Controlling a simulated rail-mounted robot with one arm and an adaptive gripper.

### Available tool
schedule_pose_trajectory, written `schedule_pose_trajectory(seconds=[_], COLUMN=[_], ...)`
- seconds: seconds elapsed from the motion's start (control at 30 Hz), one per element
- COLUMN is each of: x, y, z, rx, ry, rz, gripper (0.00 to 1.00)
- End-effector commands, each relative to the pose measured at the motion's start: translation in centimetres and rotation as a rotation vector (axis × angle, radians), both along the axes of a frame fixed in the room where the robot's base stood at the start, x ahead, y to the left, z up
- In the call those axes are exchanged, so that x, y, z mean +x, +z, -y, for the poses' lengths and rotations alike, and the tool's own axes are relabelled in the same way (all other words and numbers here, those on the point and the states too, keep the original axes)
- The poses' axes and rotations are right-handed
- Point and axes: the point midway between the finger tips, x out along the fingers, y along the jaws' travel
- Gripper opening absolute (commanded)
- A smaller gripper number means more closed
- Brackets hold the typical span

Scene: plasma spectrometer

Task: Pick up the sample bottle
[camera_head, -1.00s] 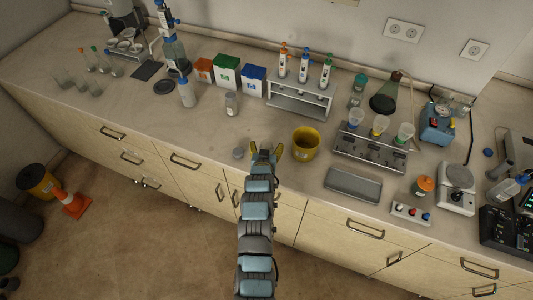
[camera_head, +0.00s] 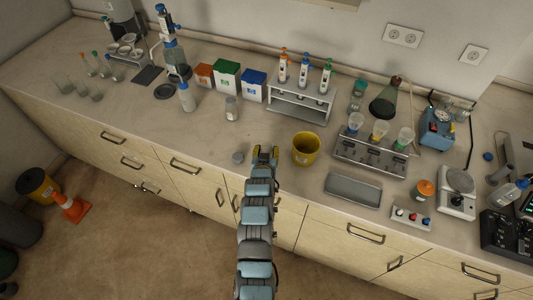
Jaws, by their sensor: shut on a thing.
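My gripper (camera_head: 263,151) is at the front part of the counter, left of the yellow pot, seen from behind and above. A small grey round piece (camera_head: 238,157), like a cap, lies on the counter just left of the fingers.
The yellow pot (camera_head: 306,147) stands close on the right. Behind are a pipette rack (camera_head: 300,105) and coloured boxes (camera_head: 228,77). A funnel rack (camera_head: 370,152) and grey tray (camera_head: 352,189) are farther right. The counter (camera_head: 165,128) is clear on the left.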

Motion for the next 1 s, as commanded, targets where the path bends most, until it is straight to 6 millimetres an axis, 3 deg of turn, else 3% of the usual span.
schedule_pose_trajectory(seconds=[0.17,0.47,0.67,1.0], x=[-0.1,-2.9,-5.0,-9.9], y=[2.5,5.6,8.0,10.1], z=[-0.1,-0.7,-1.1,-2.1], rx=[0.0,0.001,-0.001,0.0], ry=[0.002,0.002,0.002,0.002], rz=[0.004,0.002,0.004,-0.001], gripper=[0.12,0.12,0.12,0.12])
